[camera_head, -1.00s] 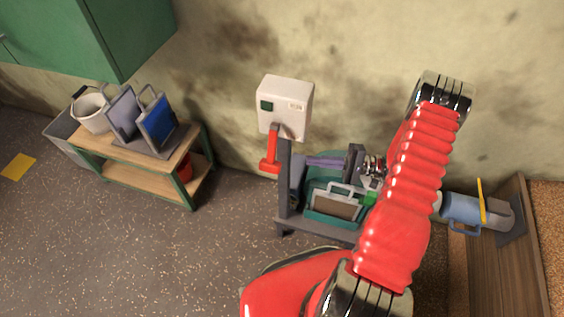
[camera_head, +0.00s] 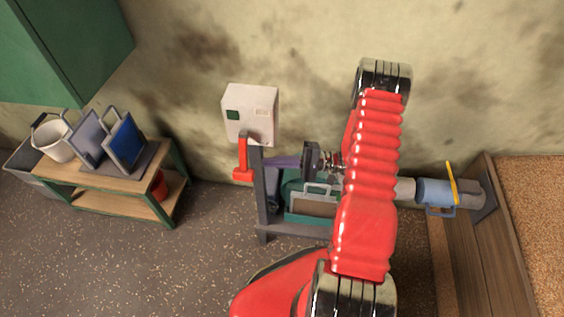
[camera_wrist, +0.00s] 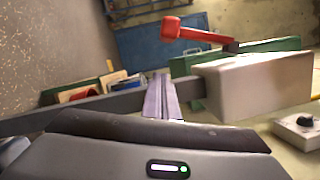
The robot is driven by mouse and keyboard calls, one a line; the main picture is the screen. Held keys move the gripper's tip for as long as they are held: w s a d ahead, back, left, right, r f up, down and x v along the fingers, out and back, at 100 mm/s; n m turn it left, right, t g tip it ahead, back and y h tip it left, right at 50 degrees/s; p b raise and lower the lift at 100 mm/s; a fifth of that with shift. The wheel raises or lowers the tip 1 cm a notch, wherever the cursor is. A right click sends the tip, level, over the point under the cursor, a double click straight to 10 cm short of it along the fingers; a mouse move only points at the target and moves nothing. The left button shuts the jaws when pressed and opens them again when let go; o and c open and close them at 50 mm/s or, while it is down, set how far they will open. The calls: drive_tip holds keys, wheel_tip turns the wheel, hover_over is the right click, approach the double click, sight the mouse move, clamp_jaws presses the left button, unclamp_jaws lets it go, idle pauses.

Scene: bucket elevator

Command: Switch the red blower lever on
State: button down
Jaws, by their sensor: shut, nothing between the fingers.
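The red blower lever (camera_head: 243,158) hangs down from the white control box (camera_head: 250,113) on the wall. In the wrist view the red lever (camera_wrist: 198,35) stands out from the white box (camera_wrist: 252,85), its thick end towards the upper middle. My gripper (camera_head: 268,161) is shut and empty, its purple fingers side by side. In the wrist view the fingers (camera_wrist: 159,80) point forward, below the lever's handle, with a visible gap. I see no contact with the lever.
A dark grey post (camera_head: 261,195) of a stand rises between my fingertips and the lever in the head view. A teal bin (camera_head: 305,205) sits under my arm. A wooden shelf (camera_head: 130,185) stands left. A blue motor-like cylinder (camera_head: 434,191) is at right.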

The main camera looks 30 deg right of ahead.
sight(258, 163)
drive_tip(key=x, duration=0.4)
drive_tip(key=shift+a, duration=0.1)
drive_tip(key=shift+a+r, duration=0.1)
drive_tip(key=shift+a, duration=0.25)
drive_tip(key=s+a, duration=0.1)
drive_tip(key=s+r, duration=0.1)
drive_tip(key=s, duration=0.1)
drive_tip(key=shift+a+r, duration=0.1)
drive_tip(key=shift+a, duration=0.3)
drive_tip(key=shift+a, duration=0.25)
